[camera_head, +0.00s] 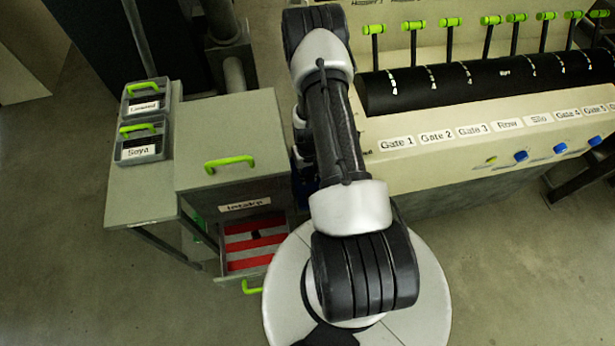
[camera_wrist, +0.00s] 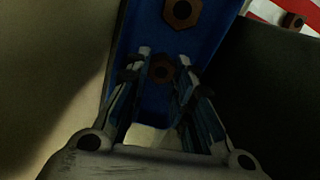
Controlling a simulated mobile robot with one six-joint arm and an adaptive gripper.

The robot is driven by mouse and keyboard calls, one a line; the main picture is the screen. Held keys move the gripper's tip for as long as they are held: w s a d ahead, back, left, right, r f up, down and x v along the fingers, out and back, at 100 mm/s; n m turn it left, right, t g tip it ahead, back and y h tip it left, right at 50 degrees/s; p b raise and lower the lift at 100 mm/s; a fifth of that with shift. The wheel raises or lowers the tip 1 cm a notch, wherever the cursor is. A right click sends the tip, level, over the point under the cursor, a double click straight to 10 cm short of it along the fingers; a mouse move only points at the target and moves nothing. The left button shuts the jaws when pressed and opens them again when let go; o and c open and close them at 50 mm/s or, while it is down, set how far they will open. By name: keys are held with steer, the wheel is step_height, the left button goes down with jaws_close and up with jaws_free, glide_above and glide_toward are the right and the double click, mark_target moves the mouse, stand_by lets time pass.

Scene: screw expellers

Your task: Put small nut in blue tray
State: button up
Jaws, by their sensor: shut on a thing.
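In the wrist view my gripper (camera_wrist: 164,62) points down over the blue tray (camera_wrist: 208,45). Its two fingers are shut on a small brown hexagonal nut (camera_wrist: 162,70) at their tips. The nut shows against the tray's blue floor; its height above the floor is hard to judge. A second, larger-looking brown nut (camera_wrist: 182,12) lies in the tray beyond the fingertips. In the head view my arm hides the gripper and the held nut. Only a small blue patch shows beside the arm there, and I cannot tell if it is the tray.
Another nut (camera_wrist: 292,20) lies on a red and white surface at the wrist view's upper right. In the head view, an open red-striped drawer (camera_head: 250,243) sits below a grey cabinet (camera_head: 230,140). The gated machine (camera_head: 480,125) stands right. Open floor lies left.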

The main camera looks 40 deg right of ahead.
mark_target(307, 175)
steer(key=shift+f, duration=1.15)
steer(key=shift+f+b, duration=0.2)
steer(key=shift+b, duration=0.15)
steer(key=o, duration=0.7)
steer(key=shift+r, duration=0.1)
step_height(307, 175, up, 12)
steer(key=p, duration=0.3)
steer(key=shift+p, duration=0.3)
steer(key=shift+r, duration=0.1)
